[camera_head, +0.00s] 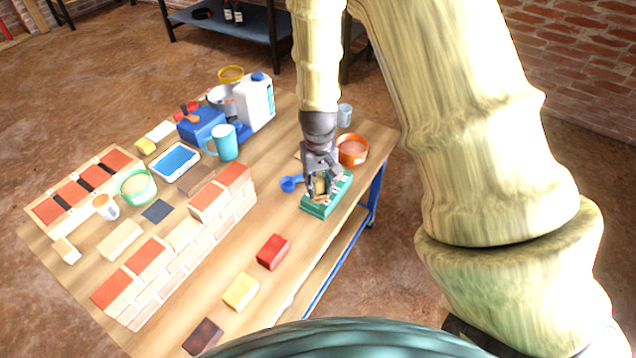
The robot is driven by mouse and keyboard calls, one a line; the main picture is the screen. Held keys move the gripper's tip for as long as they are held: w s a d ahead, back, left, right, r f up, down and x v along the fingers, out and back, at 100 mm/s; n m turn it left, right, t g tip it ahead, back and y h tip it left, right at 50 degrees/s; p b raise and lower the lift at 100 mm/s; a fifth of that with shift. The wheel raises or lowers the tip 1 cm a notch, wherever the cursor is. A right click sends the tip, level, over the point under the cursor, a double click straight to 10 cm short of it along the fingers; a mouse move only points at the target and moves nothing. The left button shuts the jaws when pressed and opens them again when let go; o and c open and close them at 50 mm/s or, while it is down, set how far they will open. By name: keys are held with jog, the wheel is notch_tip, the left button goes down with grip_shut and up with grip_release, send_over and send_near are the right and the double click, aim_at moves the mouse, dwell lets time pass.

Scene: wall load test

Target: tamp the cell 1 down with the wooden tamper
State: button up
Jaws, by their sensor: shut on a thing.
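My gripper (321,188) points down over a small green mould (318,211) near the table's right edge. It is shut on a tan piece, which looks like the wooden tamper (320,184), at the mould. The fingers and the tamper hide much of the mould's inside, so I cannot tell which compartment is cell 1. I also cannot tell whether the tamper touches the fill.
A blue scoop (290,183) lies just left of the mould. An orange bowl (352,150) and a clear cup (344,115) stand behind it. A brick wall (185,252) and loose red (273,252) and yellow (241,291) blocks are nearer. Bare tabletop separates the mould and wall.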

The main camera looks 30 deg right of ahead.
jog(key=shift+f, duration=0.35)
dwell(0.4)
jog(key=shift+f, duration=0.1)
dwell(2.2)
jog(key=shift+p, duration=0.4)
jog(key=shift+r+p, duration=3.3)
jog(key=shift+r, duration=0.25)
